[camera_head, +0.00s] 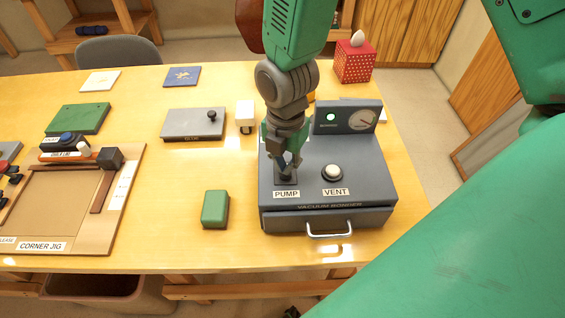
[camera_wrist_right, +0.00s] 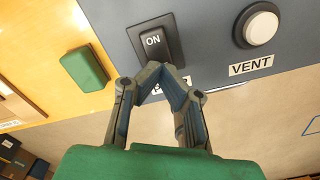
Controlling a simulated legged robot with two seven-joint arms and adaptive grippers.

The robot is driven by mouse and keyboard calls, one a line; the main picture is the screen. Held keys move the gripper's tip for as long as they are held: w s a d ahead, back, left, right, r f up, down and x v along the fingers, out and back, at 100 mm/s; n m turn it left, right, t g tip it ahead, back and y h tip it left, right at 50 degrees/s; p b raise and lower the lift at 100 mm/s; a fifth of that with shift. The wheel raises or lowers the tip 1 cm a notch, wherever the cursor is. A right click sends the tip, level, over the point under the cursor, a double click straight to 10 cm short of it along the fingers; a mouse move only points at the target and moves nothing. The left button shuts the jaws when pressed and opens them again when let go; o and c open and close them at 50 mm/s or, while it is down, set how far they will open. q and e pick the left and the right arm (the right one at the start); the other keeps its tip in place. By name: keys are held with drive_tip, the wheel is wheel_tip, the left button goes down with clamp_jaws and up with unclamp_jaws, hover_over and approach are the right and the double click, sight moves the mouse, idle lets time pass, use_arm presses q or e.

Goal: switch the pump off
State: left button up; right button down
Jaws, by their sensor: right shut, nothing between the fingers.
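The vacuum bonder (camera_head: 375,185) is a dark grey box at the right of the table. Its pump switch (camera_head: 287,179) is a black rocker behind the PUMP label (camera_head: 286,194). In the right wrist view the rocker (camera_wrist_right: 158,48) shows the word ON. A lamp (camera_head: 331,117) on the raised back panel glows green. My right gripper (camera_head: 288,157) points down over the switch and partly hides it. Its fingertips (camera_wrist_right: 165,74) are shut and empty at the rocker's near edge; I cannot tell whether they touch. My left gripper is not in view.
The round white VENT button (camera_head: 332,173) is right of the switch; a gauge (camera_head: 362,120) is on the back panel. A drawer handle (camera_head: 330,231) sticks out in front. A green block (camera_head: 215,208) lies left of the bonder, the corner jig (camera_head: 120,205) farther left.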

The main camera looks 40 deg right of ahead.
drive_tip(key=shift+d+f, duration=0.35)
drive_tip(key=shift+d, duration=0.25)
drive_tip(key=shift+a+f, duration=0.1)
drive_tip(key=shift+a, duration=0.55)
drive_tip(key=shift+a+f+b, duration=0.1)
drive_tip(key=shift+a+b, duration=0.2)
drive_tip(key=shift+d+f, duration=0.15)
drive_tip(key=shift+d, duration=0.45)
drive_tip(key=shift+d+r+p, duration=0.15)
drive_tip(key=shift+r+p, duration=0.65)
drive_tip(key=shift+p, duration=0.1)
drive_tip(key=shift+r+p, duration=0.35)
drive_tip(key=shift+r, duration=0.05)
drive_tip(key=r+p, duration=0.1)
drive_tip(key=a+r+p, duration=0.1)
drive_tip(key=r+p, duration=0.1)
drive_tip(key=shift+a+r, duration=0.1)
drive_tip(key=shift+r, duration=0.05)
drive_tip(key=shift+d+r+p, duration=0.2)
drive_tip(key=shift+r+p, duration=0.25)
drive_tip(key=shift+r, duration=0.1)
drive_tip(key=shift+d+r, duration=0.15)
drive_tip(key=shift+d, duration=0.05)
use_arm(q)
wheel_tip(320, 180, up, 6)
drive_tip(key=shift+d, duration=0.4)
